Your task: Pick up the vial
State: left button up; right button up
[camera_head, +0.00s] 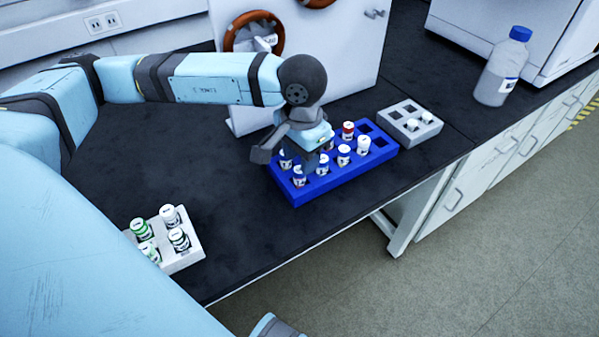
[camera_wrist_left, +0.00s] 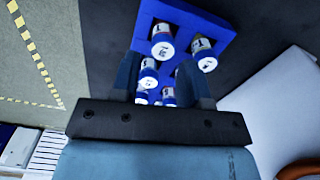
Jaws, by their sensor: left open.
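A blue rack (camera_head: 340,185) on the dark bench holds several vials with white labelled tops, among them a front-left vial (camera_head: 299,176), a middle vial (camera_head: 344,155) and a red-capped vial (camera_head: 348,130). My left gripper (camera_head: 304,156) is over the left part of the rack, its hand hiding some of the vials and slots. In the left wrist view the open fingers (camera_wrist_left: 163,75) stand apart, with vials (camera_wrist_left: 149,68) showing between them. Two more vials (camera_wrist_left: 162,47) stand beyond the fingertips in the blue rack (camera_wrist_left: 187,15). Which vial is meant, I cannot tell.
A grey rack (camera_head: 412,128) with small vials stands right of the blue rack. A white rack (camera_head: 183,257) with green-marked and white vials is at front left. A blue-capped bottle (camera_head: 502,68) stands at back right. A white cabinet (camera_head: 335,50) is behind my left arm.

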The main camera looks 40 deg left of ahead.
aim_at(299, 169)
pick_arm(q)
notch_tip(299, 169, down, 4)
jog(key=shift+s+a+f+b, duration=0.1)
jog(key=shift+a+b, duration=0.05)
jog(key=shift+b, duration=0.25)
jog(key=shift+f, duration=0.2)
jog(key=c, duration=0.7)
jog(key=shift+o, duration=0.2)
pick_arm(e)
jog(key=shift+w+a+r+t+y, duration=0.2)
jog(key=shift+a+r+t, duration=0.1)
jog(key=shift+r, duration=0.2)
jog(key=shift+w+a+r+t+y, duration=0.2)
jog(key=shift+r+t, duration=0.1)
jog(key=shift+r, duration=0.15)
pick_arm(q)
jog(key=shift+r, duration=0.1)
